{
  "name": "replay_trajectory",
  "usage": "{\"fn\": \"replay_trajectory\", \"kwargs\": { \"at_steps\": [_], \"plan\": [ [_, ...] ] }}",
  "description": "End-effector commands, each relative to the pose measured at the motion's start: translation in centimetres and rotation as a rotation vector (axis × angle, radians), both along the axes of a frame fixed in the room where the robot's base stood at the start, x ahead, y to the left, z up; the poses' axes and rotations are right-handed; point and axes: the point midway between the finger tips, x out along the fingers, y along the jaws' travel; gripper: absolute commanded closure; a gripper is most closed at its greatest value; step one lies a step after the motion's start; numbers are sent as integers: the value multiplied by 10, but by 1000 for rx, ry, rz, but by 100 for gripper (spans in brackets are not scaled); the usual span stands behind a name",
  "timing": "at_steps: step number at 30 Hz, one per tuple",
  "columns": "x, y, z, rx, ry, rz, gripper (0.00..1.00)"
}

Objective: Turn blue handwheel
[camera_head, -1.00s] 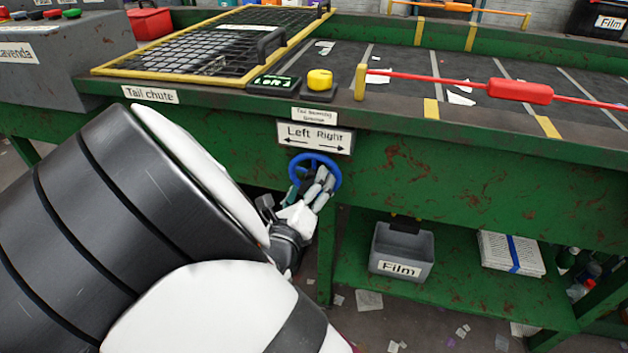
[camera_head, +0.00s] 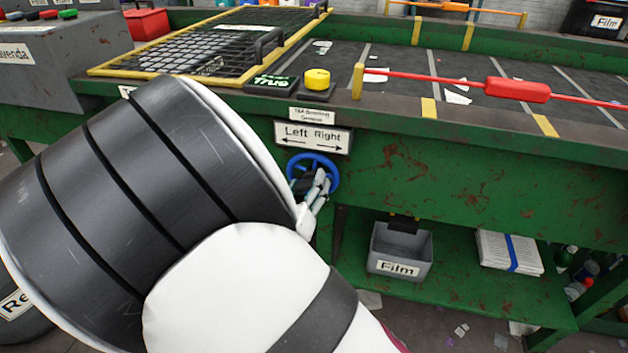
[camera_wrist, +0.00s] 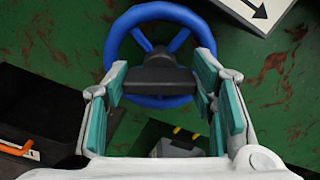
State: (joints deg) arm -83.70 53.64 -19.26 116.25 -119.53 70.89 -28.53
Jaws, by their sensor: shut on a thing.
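The blue handwheel (camera_head: 312,156) sits on the front of the green conveyor frame, below the Left/Right arrow sign (camera_head: 313,137). In the wrist view its blue rim (camera_wrist: 162,10) and dark hub lie ahead, with two blue spokes running up from the hub. My gripper (camera_head: 317,187) is at the wheel's lower right, partly hidden by my arm. In the wrist view my gripper (camera_wrist: 160,75) has its teal-padded fingers on either side of the hub and lower rim, shut on the wheel. The exact contact is unclear.
A small display (camera_head: 272,83) reads "True" in green, beside a yellow button (camera_head: 317,78). A grey Film bin (camera_head: 400,252) and a paper stack (camera_head: 508,252) are on the lower shelf. A red bar (camera_head: 516,90) crosses above the belt.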

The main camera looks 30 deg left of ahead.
Motion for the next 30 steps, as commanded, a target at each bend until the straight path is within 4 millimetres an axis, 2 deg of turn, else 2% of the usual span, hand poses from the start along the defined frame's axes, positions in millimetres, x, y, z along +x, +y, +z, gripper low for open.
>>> {"fn": "replay_trajectory", "kwargs": {
  "at_steps": [12, 30],
  "plan": [
    [0, -1, 0, 228, 56, 0, 76],
    [-1, 0, 0, 277, 68, 1, 76]
  ]
}}
